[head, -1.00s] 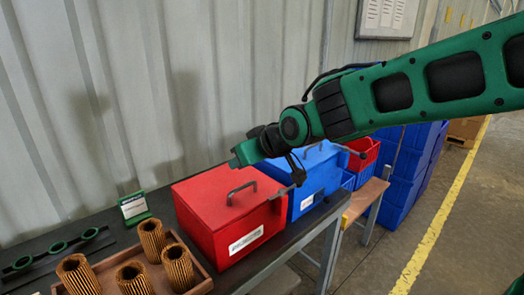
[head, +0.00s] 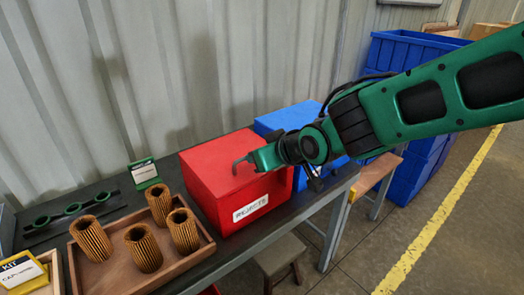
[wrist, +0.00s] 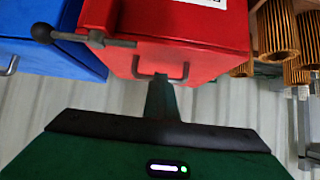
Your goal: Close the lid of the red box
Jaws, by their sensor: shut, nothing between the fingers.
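The red box (head: 232,184) stands on the dark bench with a white label on its front. Its lid (head: 212,162) lies flat on top and looks closed. The lid's dark handle (head: 241,163) is partly hidden by my gripper. My gripper (head: 262,158) is shut and empty, over the right part of the lid in the head view; I cannot tell whether it touches. The wrist view shows the red box (wrist: 185,22), its handle (wrist: 160,72) and my shut gripper (wrist: 160,92) close to that handle.
A blue box (head: 290,118) stands close behind the red one, partly hidden by my arm. A wooden tray (head: 103,275) with several pleated cartridges is at the left. A green card holder (head: 144,172) stands behind the tray. Stacked blue crates (head: 408,50) stand beyond the bench.

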